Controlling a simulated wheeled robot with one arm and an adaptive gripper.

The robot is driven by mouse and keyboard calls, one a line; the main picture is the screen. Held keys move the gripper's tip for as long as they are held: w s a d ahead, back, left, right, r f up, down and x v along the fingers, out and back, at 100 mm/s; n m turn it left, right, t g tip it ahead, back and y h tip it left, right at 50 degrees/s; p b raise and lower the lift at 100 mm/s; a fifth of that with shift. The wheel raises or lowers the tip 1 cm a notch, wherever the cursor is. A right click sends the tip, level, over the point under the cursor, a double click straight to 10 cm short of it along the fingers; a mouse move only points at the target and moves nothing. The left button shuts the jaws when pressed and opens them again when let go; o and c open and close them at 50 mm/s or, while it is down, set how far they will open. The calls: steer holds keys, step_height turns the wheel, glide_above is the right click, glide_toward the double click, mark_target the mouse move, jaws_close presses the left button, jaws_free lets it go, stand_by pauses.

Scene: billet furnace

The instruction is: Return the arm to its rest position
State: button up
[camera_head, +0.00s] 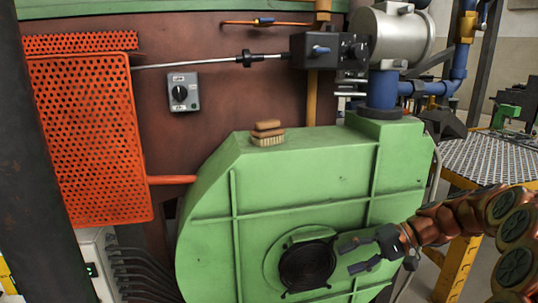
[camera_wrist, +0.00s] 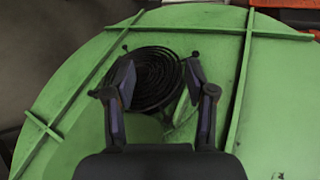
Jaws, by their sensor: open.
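My gripper (camera_head: 354,257) is open and empty in the head view, in front of the green blower housing (camera_head: 290,187). Its fingers point left toward the round black fan grille (camera_head: 306,265). My copper-coloured arm reaches in from the right edge. In the wrist view my gripper (camera_wrist: 160,82) shows two dark fingers spread apart, with nothing between them but the black grille (camera_wrist: 150,70) behind. The green housing (camera_wrist: 270,95) fills most of that view. I cannot tell the exact gap between the fingertips and the grille.
A wooden brush (camera_head: 268,133) lies on top of the housing. An orange perforated guard (camera_head: 90,140) and a grey switch box (camera_head: 183,93) are at the left. Blue piping (camera_head: 430,88) runs behind. A yellow-framed metal table (camera_head: 490,160) stands at the right, near my arm.

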steer(key=s+a+f+n+g+h, duration=0.1)
steer(key=s+a+g+h, duration=0.2)
steer(key=s, duration=0.5)
steer(key=s+a+h, duration=0.2)
steer(key=s+a, duration=0.4)
steer(key=s, duration=0.2)
steer(key=s+d+f+h, duration=0.2)
steer(key=s+d+h, duration=0.15)
steer(key=s, duration=0.45)
steer(key=s+d+f+h, duration=0.3)
steer(key=s+h, duration=0.1)
steer(key=s, duration=0.5)
step_height(320, 180, up, 25)
steer(key=s+t+p, duration=0.1)
steer(key=p, duration=2.2)
steer(key=shift+s+d+p, duration=0.25)
steer(key=shift+d+p, duration=0.05)
steer(key=shift+f, duration=0.1)
